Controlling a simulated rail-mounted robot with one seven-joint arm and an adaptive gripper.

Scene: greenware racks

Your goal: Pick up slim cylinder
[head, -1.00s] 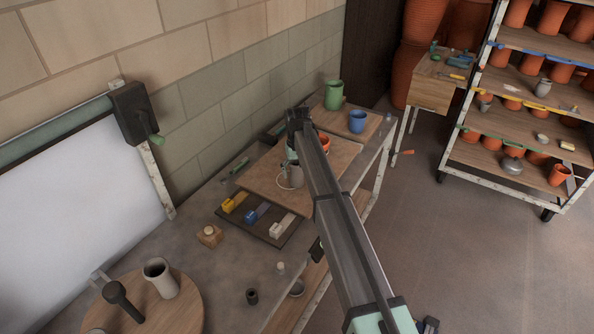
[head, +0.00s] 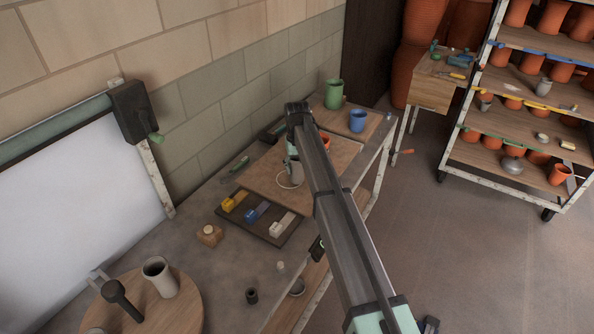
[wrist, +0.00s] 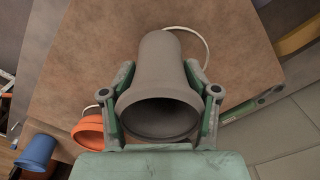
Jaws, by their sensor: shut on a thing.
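The slim cylinder is a grey, hollow vessel (wrist: 160,62) with a wide flared mouth. In the wrist view it is between the two green-grey fingers of my gripper (wrist: 160,80), which are shut on its sides, with its open mouth toward the camera. In the head view the grey cylinder (head: 294,173) shows beside my arm, over the wooden board (head: 260,185), partly covered by the gripper. Its base is hidden, so I cannot tell whether it touches the board.
A thin white loop (wrist: 204,46) lies by the cylinder. An orange pot (wrist: 88,132) and a blue cup (wrist: 38,150) stand nearby. A green vessel (head: 333,94) is at the back.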

